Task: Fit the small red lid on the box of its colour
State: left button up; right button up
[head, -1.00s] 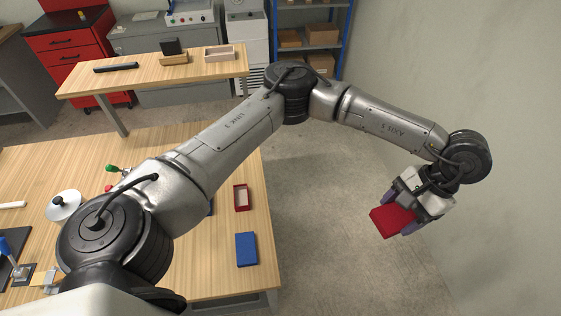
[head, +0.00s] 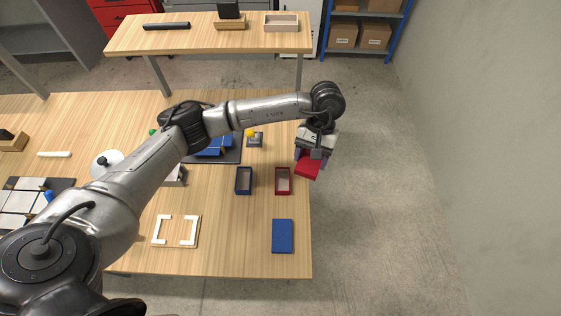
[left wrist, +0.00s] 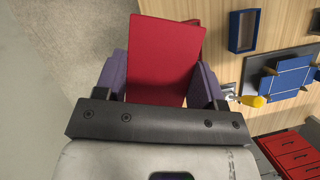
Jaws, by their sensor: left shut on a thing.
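My left gripper (head: 311,157) is shut on the red lid (head: 308,168), which it holds tilted near the table's right edge. In the left wrist view the lid (left wrist: 165,58) sits between the two purple fingers. The open red box (head: 283,181) stands on the table just left of and below the lid in the head view. In the left wrist view the lid hides most of this box. My right gripper is not in view.
An open blue box (head: 244,181) stands left of the red box, and a blue lid (head: 283,236) lies nearer the front. A dark mat with blue panels (head: 213,150) and a small yellow-topped device (head: 254,137) are behind. Floor lies right of the table.

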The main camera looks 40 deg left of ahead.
pick_arm(q)
jog(key=shift+s+a+f+n+t+h, duration=0.2)
jog(key=shift+s+a+f+n, duration=0.45)
jog(key=shift+a+f, duration=1)
jog(key=shift+s+a+f+n+t+h, duration=0.1)
jog(key=shift+s+a+f+n+h, duration=0.5)
jog(key=shift+f, duration=1.9)
jog(key=shift+s+a+f+n+t, duration=0.1)
jog(key=shift+s+a+f+n, duration=0.3)
jog(key=shift+a+f+n, duration=1.2)
jog(key=shift+d+f+m+b, duration=0.2)
jog(key=shift+f+m+b, duration=0.45)
jog(key=shift+f+b, duration=0.35)
jog(key=shift+f, duration=0.1)
jog(key=shift+s+d, duration=0.15)
jog(key=shift+d, duration=0.1)
jog(key=shift+f+b, duration=0.45)
jog(key=shift+b, duration=0.15)
jog(key=shift+f+b, duration=0.5)
